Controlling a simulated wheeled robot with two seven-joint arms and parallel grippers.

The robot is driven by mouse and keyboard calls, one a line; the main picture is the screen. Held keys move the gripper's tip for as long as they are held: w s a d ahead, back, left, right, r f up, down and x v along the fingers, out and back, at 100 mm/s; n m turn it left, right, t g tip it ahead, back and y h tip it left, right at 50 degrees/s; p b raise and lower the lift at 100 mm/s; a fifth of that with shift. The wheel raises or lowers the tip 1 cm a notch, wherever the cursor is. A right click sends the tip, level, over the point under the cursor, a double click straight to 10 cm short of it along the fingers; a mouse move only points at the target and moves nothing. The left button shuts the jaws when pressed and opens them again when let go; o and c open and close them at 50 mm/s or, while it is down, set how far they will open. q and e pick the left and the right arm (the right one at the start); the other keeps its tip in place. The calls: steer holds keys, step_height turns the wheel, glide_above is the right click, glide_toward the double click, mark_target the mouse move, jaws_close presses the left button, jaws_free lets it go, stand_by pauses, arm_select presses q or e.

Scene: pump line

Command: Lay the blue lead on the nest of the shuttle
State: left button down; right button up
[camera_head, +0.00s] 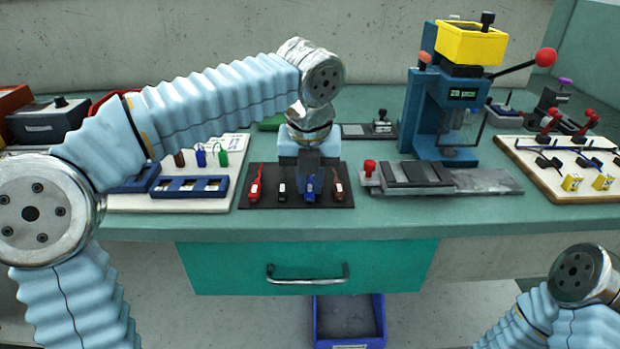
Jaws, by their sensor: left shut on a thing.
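The blue lead (310,188) stands on a black mat (262,203) at the middle of the table, between a black lead (282,190) and a brown lead (337,186). My left gripper (310,174) points down right over the blue lead and is shut on it; the fingertips are small and partly merge with the lead. The shuttle (415,175), with dark blocks on a grey slide, lies just right of the mat. Its nest is too small to make out clearly. My right gripper is out of the picture; only part of that arm shows at bottom right.
A red lead (255,188) is on the mat's left. A blue press (440,115) with a yellow top stands behind the shuttle. A white board with blue trays (190,187) lies left, a clamp board (570,170) right. A blue bin (348,318) is below the drawer.

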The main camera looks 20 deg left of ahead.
arm_select(q)
steer(key=shift+w+p+v, duration=0.15)
steer(key=shift+p+v, duration=0.35)
steer(key=shift+v, duration=0.25)
steer(key=shift+w+p+v, duration=0.15)
steer(key=shift+p+v, duration=0.3)
steer(key=shift+v, duration=0.3)
steer(key=shift+a+r, duration=0.1)
steer(key=shift+r, duration=0.15)
steer(key=shift+w+v, duration=0.25)
steer(key=shift+v, duration=0.95)
